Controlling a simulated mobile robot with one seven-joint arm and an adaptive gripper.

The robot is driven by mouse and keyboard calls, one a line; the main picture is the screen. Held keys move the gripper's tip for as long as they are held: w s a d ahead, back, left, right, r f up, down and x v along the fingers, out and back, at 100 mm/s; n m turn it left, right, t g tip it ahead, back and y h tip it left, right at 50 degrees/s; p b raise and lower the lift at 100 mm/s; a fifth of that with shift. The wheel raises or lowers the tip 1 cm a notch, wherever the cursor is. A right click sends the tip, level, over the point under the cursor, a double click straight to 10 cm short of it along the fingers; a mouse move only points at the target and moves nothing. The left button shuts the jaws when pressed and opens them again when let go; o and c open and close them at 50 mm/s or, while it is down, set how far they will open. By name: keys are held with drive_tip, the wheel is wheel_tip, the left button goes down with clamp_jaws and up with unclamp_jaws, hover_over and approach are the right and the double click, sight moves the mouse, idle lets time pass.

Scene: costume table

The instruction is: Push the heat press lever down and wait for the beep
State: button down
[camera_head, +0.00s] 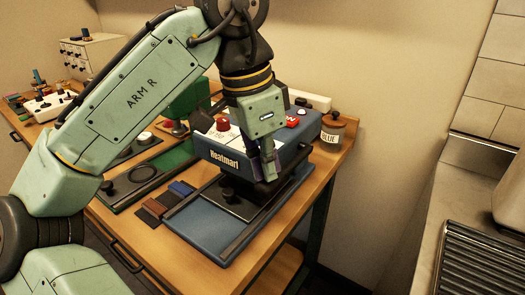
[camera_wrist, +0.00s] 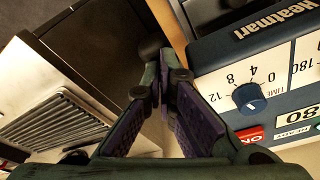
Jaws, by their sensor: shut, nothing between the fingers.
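Coloured strips (camera_head: 165,200) and a green tray (camera_head: 165,165) lie to the left. A metal counter with a ribbed grille (camera_head: 480,258) is at right, across an open gap.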

drive_tip(key=shift+b+x, duration=0.5)
drive_tip(key=shift+x, duration=0.6)
drive_tip(key=shift+a+f, duration=0.15)
drive_tip(key=shift+f, duration=0.15)
drive_tip(key=shift+f+b, duration=0.35)
drive_tip(key=shift+f, duration=0.15)
drive_tip(key=p+v, duration=0.3)
drive_tip(key=p, duration=0.1)
drive_tip(key=d+p+v, duration=0.1)
drive_tip(key=p+v, duration=0.1)
drive_tip(key=shift+w+r, duration=0.3)
drive_tip(key=shift+r, duration=0.2)
drive_tip(key=shift+p+v, duration=0.7)
drive_tip(key=shift+v, duration=0.35)
drive_tip(key=d+v, duration=0.1)
drive_tip(key=v, duration=0.6)
drive_tip(key=shift+w+d+r, duration=0.25)
drive_tip(key=shift+w+r, duration=0.2)
